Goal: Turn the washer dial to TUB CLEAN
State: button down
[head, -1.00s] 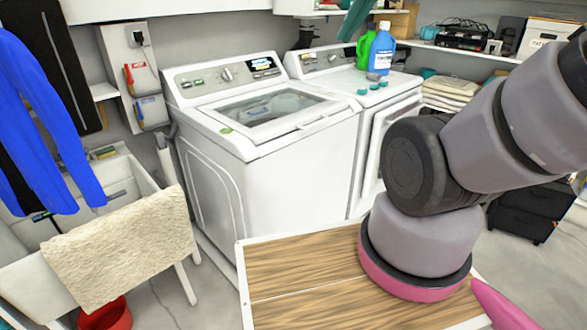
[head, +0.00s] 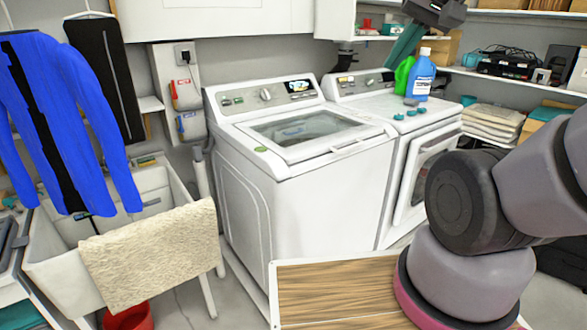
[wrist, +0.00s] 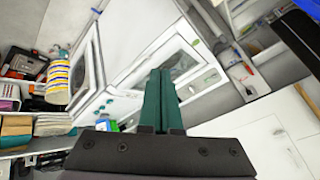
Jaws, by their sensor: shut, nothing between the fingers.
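The white washer (head: 300,170) stands at the middle in the head view, with its glass-topped lid shut. Its dial (head: 265,94) is a small round knob on the grey rear panel, left of a lit display (head: 300,87). The dial's pointer and the lettering are too small to read. My gripper (head: 392,60) is above the dryer, to the right of the dial and well apart from it. Its teal fingers are shut and empty. They also show shut in the wrist view (wrist: 160,72), where the dial cannot be made out.
The dryer (head: 400,130) stands right of the washer. A blue bottle (head: 419,78), a green bottle (head: 403,75) and small teal items sit on it, close to my gripper. A sink (head: 150,190) with a beige towel (head: 150,250) stands left. A wood-topped surface (head: 335,295) is in front.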

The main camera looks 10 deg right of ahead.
aim_at(265, 95)
jog(key=i+l+u, duration=0.25)
jog(key=i+u, duration=0.2)
jog(key=i+l+u, duration=0.5)
jog(key=k+j, duration=0.1)
